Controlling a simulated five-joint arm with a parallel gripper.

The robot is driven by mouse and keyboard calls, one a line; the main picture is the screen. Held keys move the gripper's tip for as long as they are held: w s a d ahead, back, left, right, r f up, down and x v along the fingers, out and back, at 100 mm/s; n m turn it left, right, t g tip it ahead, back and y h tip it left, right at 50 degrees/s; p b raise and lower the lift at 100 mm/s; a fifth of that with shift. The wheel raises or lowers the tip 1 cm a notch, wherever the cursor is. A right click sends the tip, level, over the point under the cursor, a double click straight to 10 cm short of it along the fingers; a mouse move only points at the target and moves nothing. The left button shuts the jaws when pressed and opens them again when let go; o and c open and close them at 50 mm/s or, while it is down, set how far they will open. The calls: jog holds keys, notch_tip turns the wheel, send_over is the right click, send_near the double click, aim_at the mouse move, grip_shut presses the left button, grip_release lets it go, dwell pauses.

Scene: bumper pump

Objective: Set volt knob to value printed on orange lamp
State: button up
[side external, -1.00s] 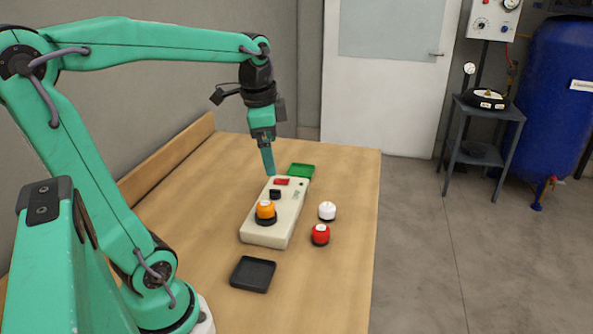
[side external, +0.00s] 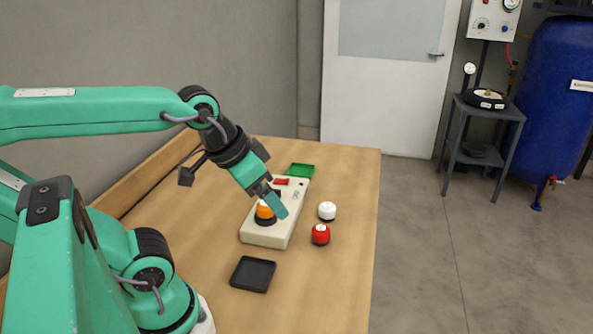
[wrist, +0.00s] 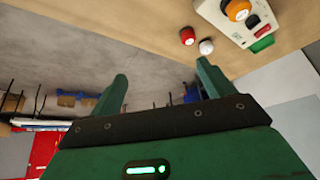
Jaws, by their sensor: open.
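The orange lamp (side external: 264,212) sits in a black socket on the cream control box (side external: 264,236). It also shows in the wrist view (wrist: 238,9), upper right; no printed value is legible. A black part (wrist: 252,20) on the box, behind the lamp, may be the volt knob; in the side view my gripper partly covers it. My gripper (side external: 279,209) points down and to the right, in front of the box in the side view. In the wrist view my gripper (wrist: 163,85) has its fingers wide apart with nothing between them.
A white lamp (side external: 327,211) and a red lamp (side external: 320,234) stand on the table right of the box. A black tray (side external: 252,274) is in front and a green tray (side external: 300,170) behind. The box has a red part (side external: 281,181).

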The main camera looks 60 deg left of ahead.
jog(key=shift+w, duration=0.1)
jog(key=c, duration=0.3)
jog(key=shift+w+a+r, duration=0.1)
jog(key=shift+w+a, duration=0.1)
jog(key=shift+c, duration=1)
jog(key=n+g, duration=0.6)
jog(key=n, duration=0.3)
send_over(275, 189)
jog(key=f, duration=1.1)
jog(key=shift+d+f, duration=0.15)
jog(key=shift+d, duration=0.1)
jog(key=shift+a+f, duration=0.2)
jog(key=shift+a, duration=0.1)
jog(key=shift+f, duration=3.9)
